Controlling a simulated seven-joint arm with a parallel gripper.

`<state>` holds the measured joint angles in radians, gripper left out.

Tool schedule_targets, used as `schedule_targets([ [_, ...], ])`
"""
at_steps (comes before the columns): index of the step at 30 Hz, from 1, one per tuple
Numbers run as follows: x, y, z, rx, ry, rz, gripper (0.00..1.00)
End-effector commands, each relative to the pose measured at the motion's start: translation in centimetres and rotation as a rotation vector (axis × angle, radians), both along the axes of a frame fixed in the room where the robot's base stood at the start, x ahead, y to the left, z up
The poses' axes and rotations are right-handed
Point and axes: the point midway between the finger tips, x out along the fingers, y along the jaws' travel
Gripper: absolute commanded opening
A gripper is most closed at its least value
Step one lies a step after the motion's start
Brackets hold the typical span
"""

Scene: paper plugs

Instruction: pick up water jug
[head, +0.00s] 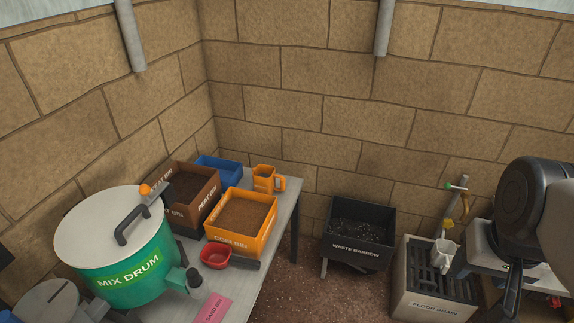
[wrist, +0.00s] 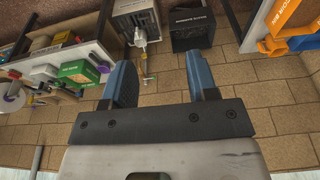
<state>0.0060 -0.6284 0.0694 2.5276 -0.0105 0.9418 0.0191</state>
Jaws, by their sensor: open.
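An orange mug-like jug (head: 265,179) stands on the table at the back; no label shows on either, so I cannot be sure which is the water jug. The gripper itself cannot be made out in the head view.
The table (head: 277,233) holds the green mix drum (head: 127,269), peat bin (head: 206,204), orange coir bin (head: 230,240), blue bin (head: 219,170) and red bowl (head: 215,256). The waste barrow (head: 357,253) stands left of the drain. A cluttered shelf (wrist: 92,52) is at left in the wrist view.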

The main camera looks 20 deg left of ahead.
Motion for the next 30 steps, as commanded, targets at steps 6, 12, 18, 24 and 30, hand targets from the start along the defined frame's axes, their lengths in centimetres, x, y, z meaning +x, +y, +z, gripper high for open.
schedule_targets([
  [6,2.1,0.5,0.6,0.004,0.008,0.003,0.53],
  [12,5.9,1.5,1.5,0.009,0.022,0.006,0.53],
  [18,10.4,3.0,2.3,0.015,0.036,0.008,0.53],
  [24,14.9,4.8,2.5,0.020,0.050,0.011,0.53],
  [30,19.4,6.8,2.4,0.024,0.064,0.013,0.53],
])
